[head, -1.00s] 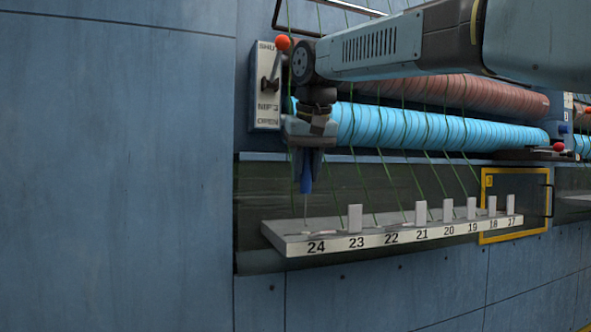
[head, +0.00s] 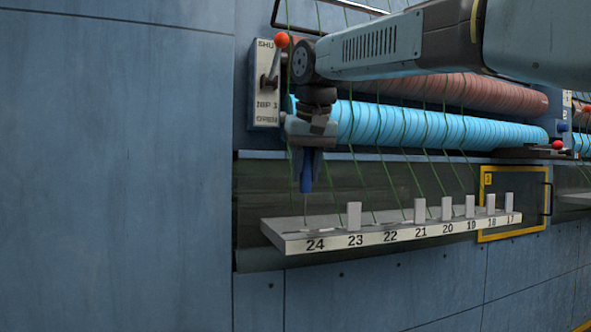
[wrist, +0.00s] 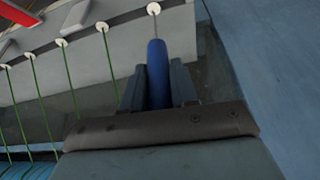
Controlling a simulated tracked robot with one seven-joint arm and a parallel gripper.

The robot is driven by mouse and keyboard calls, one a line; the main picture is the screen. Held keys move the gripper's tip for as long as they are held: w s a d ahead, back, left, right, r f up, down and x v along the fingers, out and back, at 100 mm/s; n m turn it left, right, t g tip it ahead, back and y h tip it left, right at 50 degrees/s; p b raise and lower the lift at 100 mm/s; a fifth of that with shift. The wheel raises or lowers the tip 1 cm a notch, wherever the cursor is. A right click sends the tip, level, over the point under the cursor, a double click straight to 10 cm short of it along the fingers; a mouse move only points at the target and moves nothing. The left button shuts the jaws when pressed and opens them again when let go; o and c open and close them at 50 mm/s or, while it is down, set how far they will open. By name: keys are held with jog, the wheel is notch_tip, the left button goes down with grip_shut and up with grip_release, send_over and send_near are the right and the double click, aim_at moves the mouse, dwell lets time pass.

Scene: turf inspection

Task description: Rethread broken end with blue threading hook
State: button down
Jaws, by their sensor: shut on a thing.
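My gripper (head: 308,160) is shut on the blue handle of the threading hook (head: 306,178) and holds it upright. The hook's thin shaft points down at the position marked 24 on the pale numbered rail (head: 370,238). In the wrist view the blue handle (wrist: 157,75) sits between my two fingers, and its far end lines up with a round white eyelet (wrist: 154,8). I cannot tell whether the tip is inside that eyelet. Green threads (wrist: 43,105) run to the neighbouring eyelets; none clearly shows at the hook's eyelet. The broken end is not clearly visible.
A light-blue ribbed roller (head: 420,127) and a reddish roller (head: 470,93) lie behind my arm. Upright pale blocks (head: 354,215) stand on the rail. A yellow-framed hatch (head: 513,203) is at right.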

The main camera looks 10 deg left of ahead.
aim_at(305, 148)
jog(key=shift+f, duration=1.65)
jog(key=shift+r, duration=0.2)
dwell(0.5)
jog(key=shift+r, duration=3.55)
